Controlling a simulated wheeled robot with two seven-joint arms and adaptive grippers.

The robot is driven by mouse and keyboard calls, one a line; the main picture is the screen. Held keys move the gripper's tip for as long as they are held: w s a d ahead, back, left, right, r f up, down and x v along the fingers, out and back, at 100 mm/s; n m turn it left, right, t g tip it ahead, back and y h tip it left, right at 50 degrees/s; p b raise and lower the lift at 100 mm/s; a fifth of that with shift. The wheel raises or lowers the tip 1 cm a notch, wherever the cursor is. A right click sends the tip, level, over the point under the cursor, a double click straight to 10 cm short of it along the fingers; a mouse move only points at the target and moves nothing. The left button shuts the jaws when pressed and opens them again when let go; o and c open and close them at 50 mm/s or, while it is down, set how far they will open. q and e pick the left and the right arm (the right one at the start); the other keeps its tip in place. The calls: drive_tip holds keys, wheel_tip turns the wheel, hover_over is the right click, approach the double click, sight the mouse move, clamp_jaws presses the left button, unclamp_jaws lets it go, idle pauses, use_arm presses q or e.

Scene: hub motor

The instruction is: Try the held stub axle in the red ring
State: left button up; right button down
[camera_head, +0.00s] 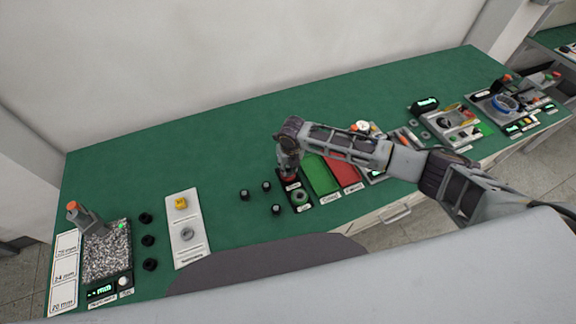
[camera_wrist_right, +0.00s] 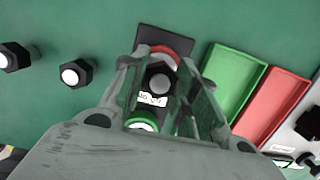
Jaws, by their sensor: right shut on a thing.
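My right gripper (camera_head: 287,168) points down over a black plate with two rings. In the right wrist view its fingers (camera_wrist_right: 163,75) are shut on a stub axle (camera_wrist_right: 159,80) with a black hex body and a grey round end. The red ring (camera_wrist_right: 172,47) shows behind the axle as a partial arc. In the head view the red ring (camera_head: 289,178) shows just under the gripper. I cannot tell whether the axle's tip is inside the ring or above it. A green ring (camera_head: 300,197) lies nearer on the same plate. My left gripper is not in view.
A green tray (camera_head: 320,174) and a red tray (camera_head: 345,169) lie right of the rings. Several black stub axles (camera_head: 266,186) stand to the left. A white board (camera_head: 185,228) and a gravel-filled box (camera_head: 107,251) are farther left. The green table is clear behind.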

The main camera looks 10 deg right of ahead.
drive_tip(key=shift+f+b, duration=0.3)
drive_tip(key=shift+f, duration=0.25)
idle(1.7)
drive_tip(key=shift+r+p, duration=0.65)
drive_tip(key=shift+r, duration=0.75)
idle(0.4)
idle(0.4)
drive_tip(key=shift+r, duration=1.9)
